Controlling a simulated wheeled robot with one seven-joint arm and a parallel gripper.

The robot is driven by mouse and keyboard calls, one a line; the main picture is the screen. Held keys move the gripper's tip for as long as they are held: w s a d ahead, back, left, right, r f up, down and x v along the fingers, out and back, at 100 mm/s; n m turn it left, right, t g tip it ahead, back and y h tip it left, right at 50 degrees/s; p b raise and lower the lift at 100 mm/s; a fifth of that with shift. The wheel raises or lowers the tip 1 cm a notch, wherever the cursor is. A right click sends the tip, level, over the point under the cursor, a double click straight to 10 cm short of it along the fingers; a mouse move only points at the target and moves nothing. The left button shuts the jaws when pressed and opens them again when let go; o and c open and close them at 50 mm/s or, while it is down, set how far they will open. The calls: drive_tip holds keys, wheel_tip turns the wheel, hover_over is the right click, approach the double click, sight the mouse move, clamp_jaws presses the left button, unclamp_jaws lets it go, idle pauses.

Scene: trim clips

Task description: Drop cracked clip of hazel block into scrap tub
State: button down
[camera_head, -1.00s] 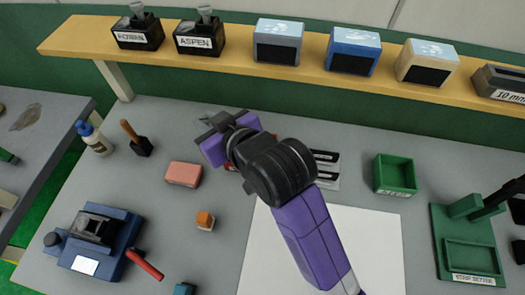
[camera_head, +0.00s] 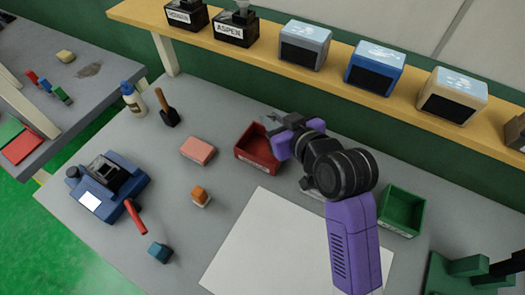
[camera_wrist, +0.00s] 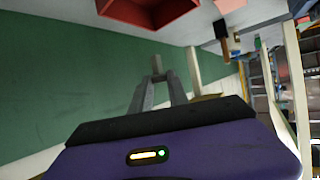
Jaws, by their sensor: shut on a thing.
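My gripper (camera_head: 271,122) is in the air beyond the upper right side of a red tub (camera_head: 243,155), close to its far corner. In the wrist view its two grey fingers (camera_wrist: 160,78) converge on a small grey clip (camera_wrist: 157,63). The clip is too small to show a crack. The red tub also shows at the top of the wrist view (camera_wrist: 125,12), apart from the fingers. No label on it is readable, and its inside looks empty where visible. No block is readable as hazel.
A pink block (camera_head: 198,150), an orange-topped block (camera_head: 200,196) and a teal block (camera_head: 159,252) lie on the grey table. A blue machine (camera_head: 108,187) with a red handle stands left. A green tub (camera_head: 402,211) is right of my arm. A shelf (camera_head: 180,27) runs behind.

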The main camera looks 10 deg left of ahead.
wheel_tip(320, 180, down, 4)
drive_tip(key=b, duration=0.3)
drive_tip(key=shift+f, duration=0.15)
drive_tip(key=c, duration=1.2)
unclamp_jaws()
drive_tip(key=shift+s, duration=0.1)
drive_tip(key=b+v, duration=0.1)
drive_tip(key=v, duration=0.6)
drive_tip(key=shift+s+d, duration=0.2)
